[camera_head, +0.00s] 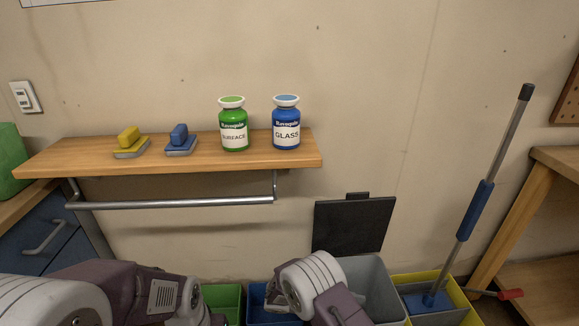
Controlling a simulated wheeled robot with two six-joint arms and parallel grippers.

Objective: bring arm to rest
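My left arm enters at the lower left of the head view and reaches toward the bottom middle. My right arm shows at the bottom centre, in front of the blue and grey bins.
A wooden shelf (72,158) holds a yellow brush (130,141), a blue brush (180,140), a green bottle (233,124) and a blue bottle (286,122). Below stand a green bin (222,298), a blue bin (262,306) and a grey bin (372,280). A mop (478,205) leans right.

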